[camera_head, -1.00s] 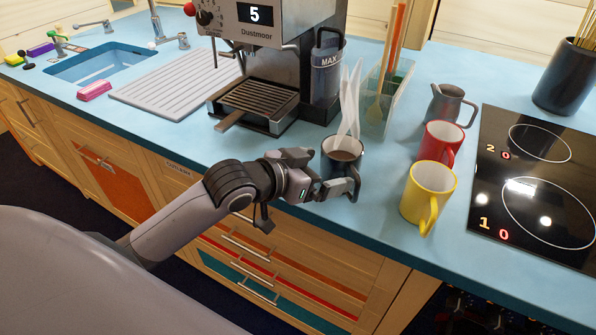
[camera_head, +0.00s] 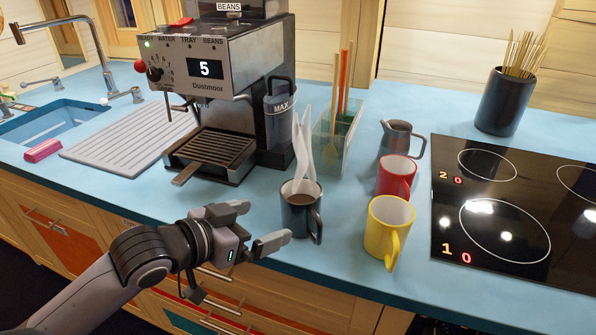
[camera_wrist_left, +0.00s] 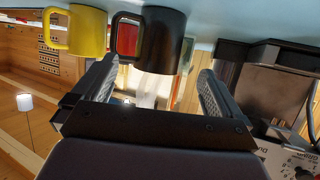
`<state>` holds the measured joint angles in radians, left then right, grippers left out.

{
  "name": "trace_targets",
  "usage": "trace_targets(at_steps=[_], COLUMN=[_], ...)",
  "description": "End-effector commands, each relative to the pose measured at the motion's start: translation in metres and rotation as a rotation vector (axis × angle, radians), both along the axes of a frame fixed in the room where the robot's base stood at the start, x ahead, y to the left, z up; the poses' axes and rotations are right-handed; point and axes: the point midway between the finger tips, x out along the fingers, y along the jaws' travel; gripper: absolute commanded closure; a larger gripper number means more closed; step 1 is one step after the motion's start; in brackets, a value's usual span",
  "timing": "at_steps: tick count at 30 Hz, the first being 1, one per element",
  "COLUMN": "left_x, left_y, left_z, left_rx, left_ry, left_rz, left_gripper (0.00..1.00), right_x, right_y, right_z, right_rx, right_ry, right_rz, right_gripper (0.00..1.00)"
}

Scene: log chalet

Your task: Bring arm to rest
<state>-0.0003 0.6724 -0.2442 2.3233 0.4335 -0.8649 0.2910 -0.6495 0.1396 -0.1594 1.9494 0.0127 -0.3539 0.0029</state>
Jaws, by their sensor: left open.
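My left gripper (camera_head: 262,228) is open and empty in the head view, at the counter's front edge. It is just left of and in front of a dark mug (camera_head: 297,222) of steaming brown drink, apart from it. In the left wrist view, the open fingers (camera_wrist_left: 150,88) point toward the dark mug (camera_wrist_left: 163,42), with a gap between. The yellow mug (camera_wrist_left: 88,32) stands beside it there. My right gripper is not in view.
A yellow mug (camera_head: 383,246), a red mug (camera_head: 394,177) and a grey pitcher (camera_head: 397,142) stand right of the dark mug. A coffee machine (camera_head: 225,90) is behind the gripper. A black hob (camera_head: 470,225) lies at the right. The blue counter's front edge is close to my left arm.

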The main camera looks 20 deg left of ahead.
Motion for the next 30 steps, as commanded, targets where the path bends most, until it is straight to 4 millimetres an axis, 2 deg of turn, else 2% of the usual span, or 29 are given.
trace_targets(at_steps=[5,8,12,15,21,26,30], left_x=[-0.006,-0.023,-0.065,-0.099,-0.163,-0.213,-0.196], left_y=[-0.001,0.0,0.005,0.011,0.021,0.028,0.025], left_z=[-0.011,-0.036,-0.086,-0.114,-0.151,-0.169,-0.183], left_rx=[0.011,0.04,0.113,0.163,0.239,0.281,0.268], left_ry=[0.031,0.108,0.29,0.425,0.659,0.839,0.763], left_rz=[0.011,0.042,0.11,0.157,0.223,0.265,0.256], left_gripper=[0.0,0.0,0.0,0.0,0.0,0.0,0.0], right_x=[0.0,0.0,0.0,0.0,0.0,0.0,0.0], right_y=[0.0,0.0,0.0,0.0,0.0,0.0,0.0], right_z=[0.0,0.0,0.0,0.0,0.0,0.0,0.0], right_rx=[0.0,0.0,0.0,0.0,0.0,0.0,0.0], right_ry=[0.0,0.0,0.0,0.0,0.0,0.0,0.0], right_rz=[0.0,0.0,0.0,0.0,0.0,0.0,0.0], right_gripper=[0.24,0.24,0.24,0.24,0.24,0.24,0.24])
